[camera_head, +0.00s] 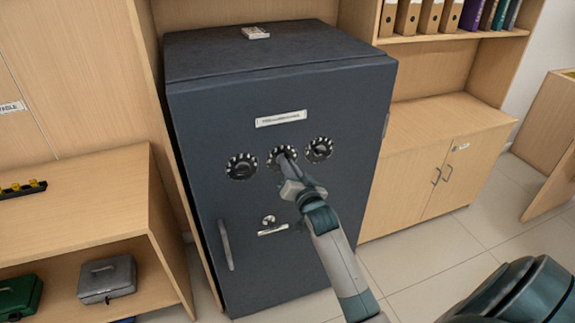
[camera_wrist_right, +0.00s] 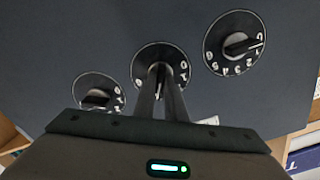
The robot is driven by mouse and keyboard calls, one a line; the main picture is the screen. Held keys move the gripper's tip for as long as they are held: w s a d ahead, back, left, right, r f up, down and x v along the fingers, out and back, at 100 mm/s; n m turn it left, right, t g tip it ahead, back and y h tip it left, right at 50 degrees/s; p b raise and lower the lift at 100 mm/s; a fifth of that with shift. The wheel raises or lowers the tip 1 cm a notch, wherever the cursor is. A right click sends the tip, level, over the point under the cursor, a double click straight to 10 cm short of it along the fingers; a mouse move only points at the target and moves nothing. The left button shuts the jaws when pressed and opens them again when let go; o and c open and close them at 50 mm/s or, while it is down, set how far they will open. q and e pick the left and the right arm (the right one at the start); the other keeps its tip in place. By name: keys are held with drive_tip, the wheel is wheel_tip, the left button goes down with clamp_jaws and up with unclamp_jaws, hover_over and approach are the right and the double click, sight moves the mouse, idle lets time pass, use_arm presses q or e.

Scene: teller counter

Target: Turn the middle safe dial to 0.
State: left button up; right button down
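The dark grey safe (camera_head: 200,125) has a row of three round black dials with white marks. The middle dial (camera_head: 272,154) is partly covered by my right gripper (camera_head: 285,158), whose fingertips are at its centre. In the right wrist view, the two fingers (camera_wrist_right: 160,72) lie close together at the knob of the middle dial (camera_wrist_right: 146,58) and appear closed on it. The knob is mostly hidden, so I cannot read its setting. A few white digits show around the rim, including 0 and 1 at its right. My left gripper is not in view.
The other dials are the left dial (camera_head: 242,167) and right dial (camera_head: 319,149), close on both sides. Below are a keyhole plate (camera_head: 269,221) and a vertical handle (camera_head: 226,245). A wooden shelf (camera_head: 90,215) stands left and a cabinet (camera_head: 440,150) right.

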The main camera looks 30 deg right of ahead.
drive_tip(key=shift+n, duration=0.3)
drive_tip(key=n+p, duration=0.1)
drive_tip(key=n, duration=0.6)
drive_tip(key=n+p, duration=0.2)
drive_tip(key=n, duration=0.6)
drive_tip(key=a+n+p, duration=0.1)
drive_tip(key=n+p, duration=0.1)
drive_tip(key=n, duration=0.6)
drive_tip(key=shift+w+f, duration=0.1)
drive_tip(key=shift+f, duration=0.2)
drive_tip(key=shift+n, duration=0.4)
drive_tip(key=c, duration=1.8)
unclamp_jaws()
drive_tip(key=shift+d, duration=0.1)
